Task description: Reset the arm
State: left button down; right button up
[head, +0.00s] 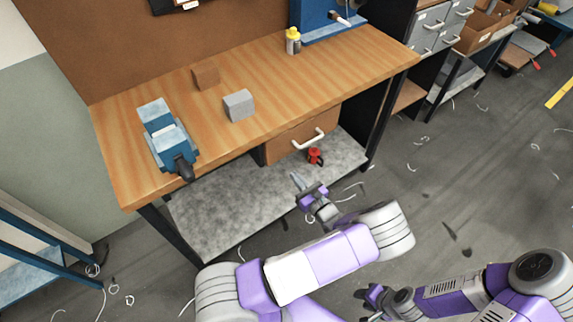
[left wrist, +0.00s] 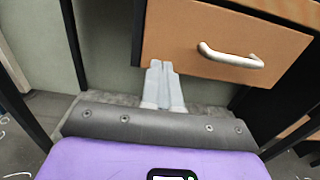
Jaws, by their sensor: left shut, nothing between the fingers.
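My left gripper (head: 297,181) is in front of the workbench's lower part, near the open grey shelf under the tabletop. In the left wrist view its two grey fingers (left wrist: 163,70) lie together, shut and empty, with the tips overlapping the lower edge of a brown drawer front. I cannot tell whether they touch it. My left arm (head: 330,257) reaches across the bottom of the head view. My right gripper (head: 370,296) is low over the floor at the bottom right, small and dark. I cannot tell whether it is open or shut.
The wooden workbench (head: 330,75) carries a blue vise (head: 166,135), a grey block (head: 239,105), a brown block (head: 206,77) and a yellow-capped bottle (head: 293,41). Its drawer (head: 290,138) has a white handle. A red item (head: 315,156) is by the lower shelf (head: 230,195). Floor to the right is mostly free.

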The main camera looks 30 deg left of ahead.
pick_arm(q)
jog(key=shift+v, duration=1.6)
